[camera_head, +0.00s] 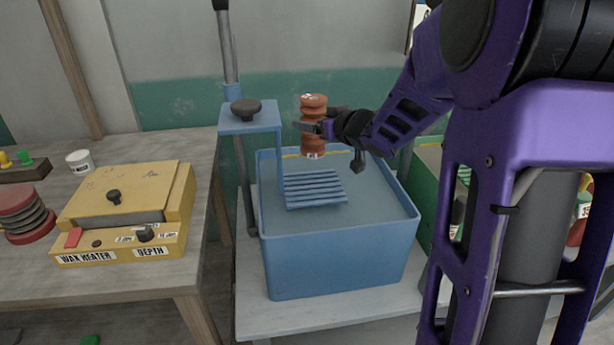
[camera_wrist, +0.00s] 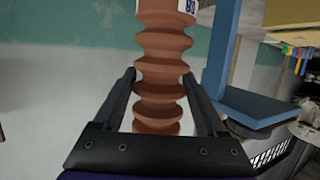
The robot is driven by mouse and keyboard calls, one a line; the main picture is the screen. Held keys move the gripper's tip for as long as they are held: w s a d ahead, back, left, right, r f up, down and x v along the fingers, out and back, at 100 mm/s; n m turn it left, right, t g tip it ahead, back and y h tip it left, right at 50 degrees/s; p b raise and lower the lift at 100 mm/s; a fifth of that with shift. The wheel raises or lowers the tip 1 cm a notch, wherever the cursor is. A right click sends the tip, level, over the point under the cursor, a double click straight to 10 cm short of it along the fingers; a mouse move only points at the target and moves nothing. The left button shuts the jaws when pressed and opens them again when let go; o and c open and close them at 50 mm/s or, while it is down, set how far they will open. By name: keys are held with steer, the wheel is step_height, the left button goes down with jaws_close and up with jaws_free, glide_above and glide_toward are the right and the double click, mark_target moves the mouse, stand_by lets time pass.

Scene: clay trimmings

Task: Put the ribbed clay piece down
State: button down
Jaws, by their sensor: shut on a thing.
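The ribbed clay piece (camera_head: 313,139) is a reddish-brown, stacked-ridge column with small white labels. It is upright in the head view, above the back of a blue tub. My gripper (camera_head: 318,127) is shut on it around its middle. In the wrist view the ribbed clay piece (camera_wrist: 163,75) stands between the two dark fingers of my gripper (camera_wrist: 160,90), its upper end cut off by the frame. The blue tub (camera_head: 340,258) holds grey liquid or a grey surface, with a slatted blue rack (camera_head: 314,190) hanging inside from a bracket.
A blue bracket plate (camera_head: 250,118) with a black knob on a post stands left of the clay piece. A yellow wax heater (camera_head: 125,205) and a stack of discs (camera_head: 22,213) sit on the left table. A green bin (camera_head: 427,190) stands right of the tub, partly behind my arm.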

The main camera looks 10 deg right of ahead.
step_height(320, 180, down, 9)
steer(key=b, duration=0.3)
steer(key=shift+f, duration=0.2)
steer(key=shift+f, duration=0.2)
jaws_free()
steer(key=shift+f, duration=0.1)
steer(key=shift+r, duration=0.2)
steer(key=shift+s+d+r, duration=0.15)
steer(key=shift+s, duration=0.1)
steer(key=p+v, duration=0.2)
steer(key=v, duration=0.9)
steer(key=shift+s, duration=0.25)
